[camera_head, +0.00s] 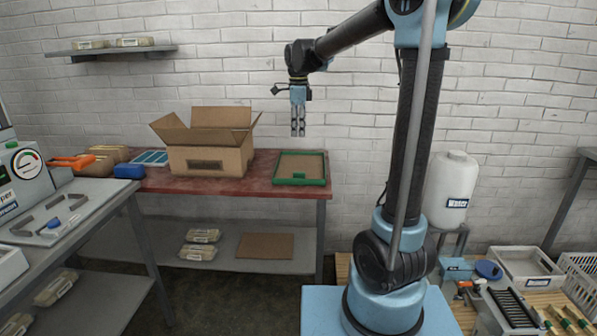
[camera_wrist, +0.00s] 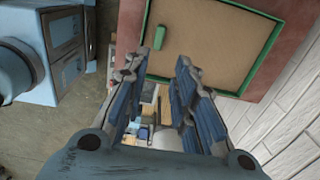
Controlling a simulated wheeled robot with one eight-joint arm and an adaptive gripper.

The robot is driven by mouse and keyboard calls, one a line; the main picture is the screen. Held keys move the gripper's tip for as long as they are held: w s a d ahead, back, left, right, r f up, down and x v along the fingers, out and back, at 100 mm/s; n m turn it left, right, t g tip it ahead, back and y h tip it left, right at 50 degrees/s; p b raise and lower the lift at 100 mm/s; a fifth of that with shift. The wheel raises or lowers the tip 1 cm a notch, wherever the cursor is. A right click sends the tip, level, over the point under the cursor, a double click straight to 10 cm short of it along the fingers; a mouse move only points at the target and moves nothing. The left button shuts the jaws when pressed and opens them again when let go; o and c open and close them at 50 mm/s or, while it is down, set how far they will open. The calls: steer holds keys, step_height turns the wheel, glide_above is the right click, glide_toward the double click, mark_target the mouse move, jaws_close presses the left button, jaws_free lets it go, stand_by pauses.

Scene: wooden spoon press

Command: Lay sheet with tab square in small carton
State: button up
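An open cardboard carton (camera_head: 208,160) stands on the red-topped table, its flaps spread outward. To its right lies a flat brown sheet (camera_head: 300,166) inside a green frame (camera_head: 322,182); the sheet also shows in the wrist view (camera_wrist: 222,40). A small green tab (camera_head: 298,176) sits near the front edge, also visible in the wrist view (camera_wrist: 159,38). My gripper (camera_head: 298,134) hangs pointing down above the framed sheet, apart from it. Its fingers (camera_wrist: 158,62) are spread with nothing between them. The inside of the carton is hidden by its front wall.
The red table (camera_head: 247,187) has bare room between carton and frame. A blue-and-white tray (camera_head: 150,158) and wrapped packs lie left of the carton. A brown board (camera_head: 265,246) and packs (camera_head: 200,242) lie on the lower shelf. A grey bench (camera_head: 95,196) stands at left.

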mark_target(299, 172)
step_height(299, 172, down, 17)
steer(key=shift+d+r, duration=0.15)
stand_by(0.6)
jaws_close()
